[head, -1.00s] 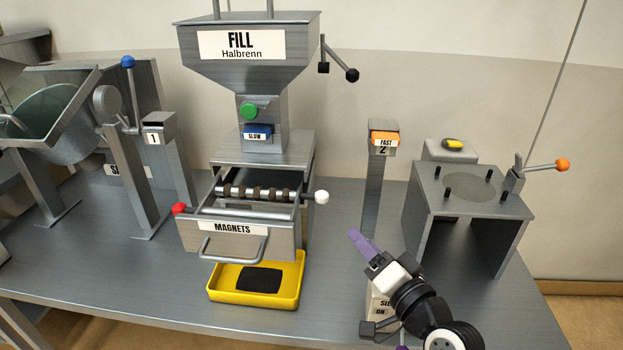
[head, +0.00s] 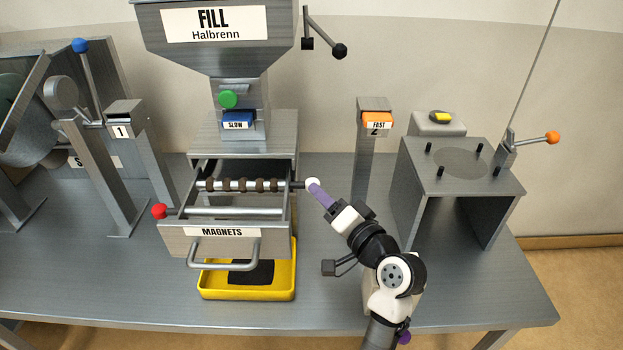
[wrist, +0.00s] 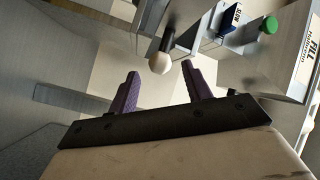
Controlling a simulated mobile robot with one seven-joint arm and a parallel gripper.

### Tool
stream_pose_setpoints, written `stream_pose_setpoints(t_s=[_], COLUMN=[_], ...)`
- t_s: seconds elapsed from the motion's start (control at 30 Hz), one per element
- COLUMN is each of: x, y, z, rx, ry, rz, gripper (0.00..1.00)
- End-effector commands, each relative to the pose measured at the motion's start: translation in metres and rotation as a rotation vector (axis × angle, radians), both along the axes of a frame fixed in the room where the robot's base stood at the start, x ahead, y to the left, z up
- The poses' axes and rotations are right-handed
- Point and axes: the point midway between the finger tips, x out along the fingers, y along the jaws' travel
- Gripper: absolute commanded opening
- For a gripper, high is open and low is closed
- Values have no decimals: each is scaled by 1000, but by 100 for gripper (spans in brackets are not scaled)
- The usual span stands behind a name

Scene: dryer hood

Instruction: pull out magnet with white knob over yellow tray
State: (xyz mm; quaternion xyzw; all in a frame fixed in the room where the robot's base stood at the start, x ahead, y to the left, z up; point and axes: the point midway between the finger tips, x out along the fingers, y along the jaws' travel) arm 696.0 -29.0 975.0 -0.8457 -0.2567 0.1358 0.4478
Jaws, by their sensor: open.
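The magnet rod with the white knob (head: 312,183) lies across the open MAGNETS drawer (head: 172,240), its knob sticking out on the right side. Dark brown rings sit along this rod (head: 226,185). The yellow tray (head: 204,289) stands on the bench under the drawer, with a dark patch inside. My gripper (head: 315,188) is at the white knob in the head view. In the wrist view the purple fingers (wrist: 158,82) are open, and the white knob (wrist: 160,63) shows just beyond the fingertips, between them. Nothing is held.
A second rod with a red knob (head: 159,211) lies in front, its knob at the left. The drawer handle (head: 224,262) juts forward over the tray. A metal stand (head: 462,190) with an orange-knobbed lever (head: 552,137) and the FAST post (head: 376,121) are to the right.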

Motion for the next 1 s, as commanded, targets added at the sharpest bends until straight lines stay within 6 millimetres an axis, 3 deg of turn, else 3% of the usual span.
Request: stream_pose_setpoints(t_s=[0.1,0.3,0.7,1.0], x=[19,40,46,45], y=[13,26,30,30], z=[2,1,0,-1], rx=[0,1,0,0], ry=[3,1,0,1], rz=[3,1,0,-1], gripper=[49,49,49,10])
